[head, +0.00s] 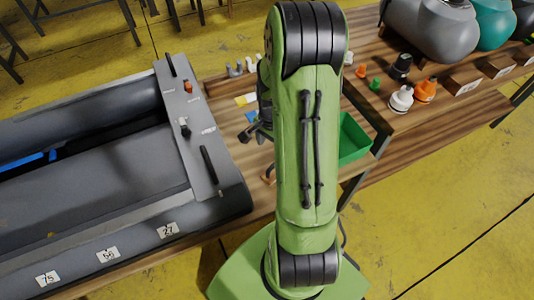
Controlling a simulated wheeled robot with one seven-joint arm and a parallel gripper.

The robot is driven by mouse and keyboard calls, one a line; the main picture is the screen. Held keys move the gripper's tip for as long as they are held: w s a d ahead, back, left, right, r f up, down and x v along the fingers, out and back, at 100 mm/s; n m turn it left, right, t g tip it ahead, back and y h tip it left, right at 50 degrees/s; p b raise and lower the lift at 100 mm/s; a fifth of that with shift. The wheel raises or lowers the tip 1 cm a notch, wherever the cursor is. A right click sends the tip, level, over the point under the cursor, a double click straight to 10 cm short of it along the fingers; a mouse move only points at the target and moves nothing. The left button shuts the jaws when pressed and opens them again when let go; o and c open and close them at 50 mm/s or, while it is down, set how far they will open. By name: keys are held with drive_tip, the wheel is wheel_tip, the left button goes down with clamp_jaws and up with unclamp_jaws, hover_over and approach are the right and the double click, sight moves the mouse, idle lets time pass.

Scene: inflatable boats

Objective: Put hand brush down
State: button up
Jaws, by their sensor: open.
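My green arm rises through the middle of the view and hides much of the wooden bench (222,92). Part of my dark gripper (250,132) shows at the arm's left side, over the bench. Its jaws are open, though the arm covers most of it. A small brown curved piece (268,175) shows on the bench below the gripper, at the arm's left edge. It may be part of the hand brush, but I cannot tell. No whole hand brush is visible.
A grey inflatable boat (110,185) with number tags fills the left. A green bin (354,138) stands right of my arm. Several valves, including an orange one (425,91), stand on the right-hand bench (440,118) before rolled boats (432,30). Yellow floor (440,210) is clear at lower right.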

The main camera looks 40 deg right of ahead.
drive_tip(key=a+r+n+t, duration=0.1)
drive_tip(key=a+r+n, duration=0.35)
drive_tip(key=r, duration=0.45)
drive_tip(key=s+a+r+n+t, duration=0.4)
drive_tip(key=s+a+r+n, duration=0.7)
drive_tip(key=a+r, duration=0.2)
drive_tip(key=shift+s+a+n+t, duration=0.2)
drive_tip(key=shift+a+n+t, duration=0.15)
drive_tip(key=shift+a, duration=0.15)
drive_tip(key=shift+s+f, duration=0.1)
